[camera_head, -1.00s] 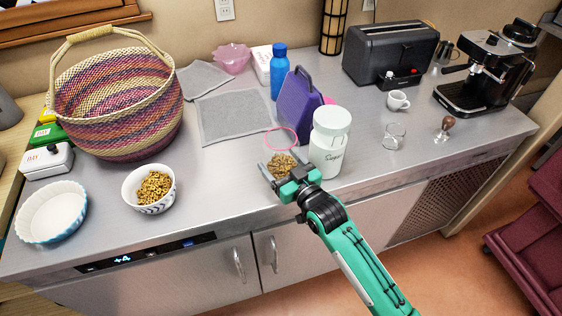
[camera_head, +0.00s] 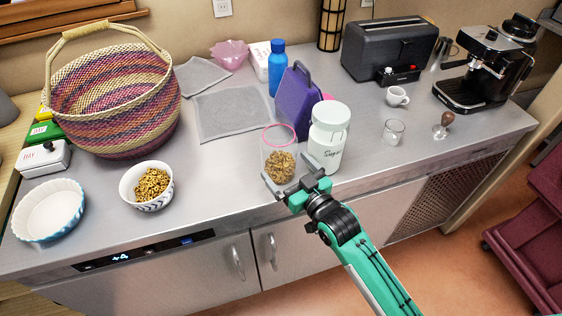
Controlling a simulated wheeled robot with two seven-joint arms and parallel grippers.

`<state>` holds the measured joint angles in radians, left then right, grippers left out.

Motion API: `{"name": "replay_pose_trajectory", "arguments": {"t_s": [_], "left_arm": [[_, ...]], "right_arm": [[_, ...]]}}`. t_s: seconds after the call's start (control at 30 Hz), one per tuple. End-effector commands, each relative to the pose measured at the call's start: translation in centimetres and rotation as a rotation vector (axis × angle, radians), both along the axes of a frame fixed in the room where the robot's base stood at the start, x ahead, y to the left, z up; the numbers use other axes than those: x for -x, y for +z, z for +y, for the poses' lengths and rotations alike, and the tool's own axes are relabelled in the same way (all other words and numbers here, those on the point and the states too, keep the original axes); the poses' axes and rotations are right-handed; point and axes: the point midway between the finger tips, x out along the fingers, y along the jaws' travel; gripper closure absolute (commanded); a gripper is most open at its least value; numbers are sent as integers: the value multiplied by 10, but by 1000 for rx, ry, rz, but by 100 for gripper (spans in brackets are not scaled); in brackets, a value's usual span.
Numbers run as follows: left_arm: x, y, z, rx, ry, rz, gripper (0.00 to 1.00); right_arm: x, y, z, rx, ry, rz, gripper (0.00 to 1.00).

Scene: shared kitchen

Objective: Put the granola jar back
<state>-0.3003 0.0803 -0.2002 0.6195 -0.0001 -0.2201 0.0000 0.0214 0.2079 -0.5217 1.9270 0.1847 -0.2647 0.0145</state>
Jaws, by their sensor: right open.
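The granola jar (camera_head: 279,163) is a clear glass with a pink rim, partly filled with granola. It stands upright on the steel counter, left of the white sugar canister (camera_head: 327,138). My right gripper (camera_head: 288,182) is open at the jar's front, low down, with its fingers pointing at the jar. One finger is at the jar's lower left and the other is by its right side, near the canister. I cannot tell whether the fingers touch the jar. My left gripper is not in view.
A bowl of granola (camera_head: 148,186) and a white dish (camera_head: 48,210) stand at the left, by a woven basket (camera_head: 115,100). A purple box (camera_head: 294,95) stands behind the jar. A small glass (camera_head: 393,132) and tamper (camera_head: 442,126) are to the right.

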Motion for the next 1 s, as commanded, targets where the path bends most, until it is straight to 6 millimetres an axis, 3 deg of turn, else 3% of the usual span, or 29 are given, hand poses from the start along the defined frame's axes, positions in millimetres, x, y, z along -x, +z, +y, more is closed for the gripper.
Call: {"name": "replay_pose_trajectory", "arguments": {"t_s": [0.2,0.4,1.0], "left_arm": [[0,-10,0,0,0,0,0],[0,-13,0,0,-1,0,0],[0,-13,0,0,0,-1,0]], "right_arm": [[39,-2,-25,1,0,1,0],[58,-1,-38,1,0,1,0],[64,0,-42,0,0,0,0]]}}
